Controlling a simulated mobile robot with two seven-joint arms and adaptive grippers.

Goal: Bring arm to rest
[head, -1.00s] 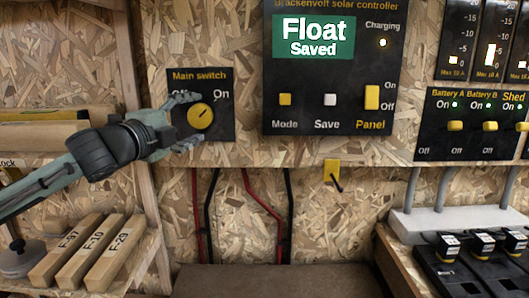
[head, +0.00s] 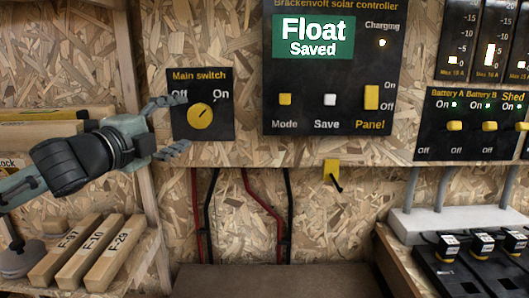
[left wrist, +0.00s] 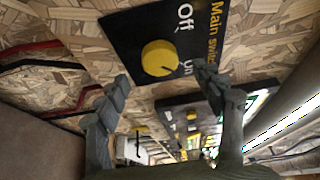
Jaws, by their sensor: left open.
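My left gripper (head: 176,126) is open and empty in the head view. Its fingertips are just left of the yellow knob (head: 200,116) on the black main switch plate (head: 222,130). The knob's dark mark points up and right, towards "On". In the left wrist view the open fingers of my left gripper (left wrist: 165,95) show with the knob (left wrist: 160,58) beyond them, apart from both. My right gripper is not in view.
The solar controller (head: 383,65) reads "Float Saved" to the right. A shelf with labelled wooden blocks (head: 115,250) and its upright post (head: 150,215) stand close below the left arm. Black chargers (head: 450,262) sit at lower right.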

